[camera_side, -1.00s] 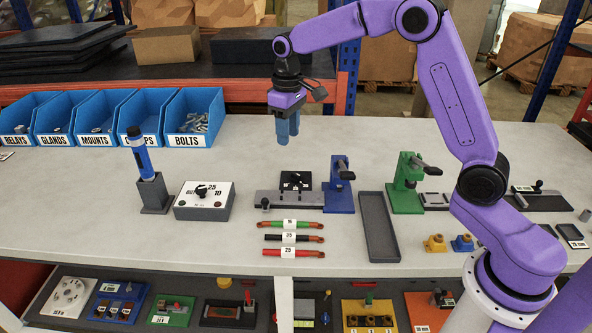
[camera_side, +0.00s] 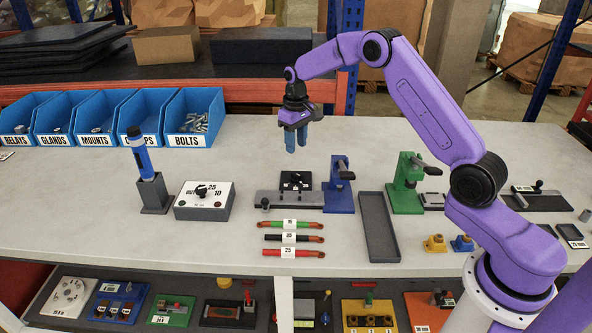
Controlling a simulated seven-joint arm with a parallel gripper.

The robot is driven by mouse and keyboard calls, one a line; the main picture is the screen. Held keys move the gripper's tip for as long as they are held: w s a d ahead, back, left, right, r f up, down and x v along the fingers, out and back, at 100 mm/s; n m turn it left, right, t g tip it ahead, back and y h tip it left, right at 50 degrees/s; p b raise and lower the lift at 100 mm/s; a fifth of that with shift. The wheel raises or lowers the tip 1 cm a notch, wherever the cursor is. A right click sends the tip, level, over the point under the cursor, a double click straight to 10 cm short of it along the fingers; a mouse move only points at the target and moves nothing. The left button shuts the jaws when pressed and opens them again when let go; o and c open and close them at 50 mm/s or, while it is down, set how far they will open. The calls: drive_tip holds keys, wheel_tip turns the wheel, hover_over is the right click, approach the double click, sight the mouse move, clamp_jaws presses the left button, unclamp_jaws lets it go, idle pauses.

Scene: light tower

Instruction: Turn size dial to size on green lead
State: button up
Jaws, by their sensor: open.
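My gripper (camera_side: 296,143) has blue fingers pointing down, open and empty, held above the bench behind a black dial block (camera_side: 297,180). That block sits by a grey rail beside a blue press (camera_side: 338,187); its markings are too small to read. A white-topped dial box (camera_side: 204,199) stands to the left, with a black knob (camera_side: 201,190) and printed numbers including 25 and 10. The green lead (camera_side: 273,223) lies nearest the rail; its white tag is too small to read surely. A black lead (camera_side: 272,237) and a red lead (camera_side: 270,252) lie in front of it.
A blue pen-like tool (camera_side: 141,155) stands in a holder left of the dial box. A grey tray (camera_side: 379,226) and a green press (camera_side: 405,185) lie to the right. Blue bins (camera_side: 193,118) line the back left.

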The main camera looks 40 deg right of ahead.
sight(296, 173)
wheel_tip(296, 173, down, 10)
drive_tip(key=shift+f, duration=0.15)
idle(0.4)
clamp_jaws()
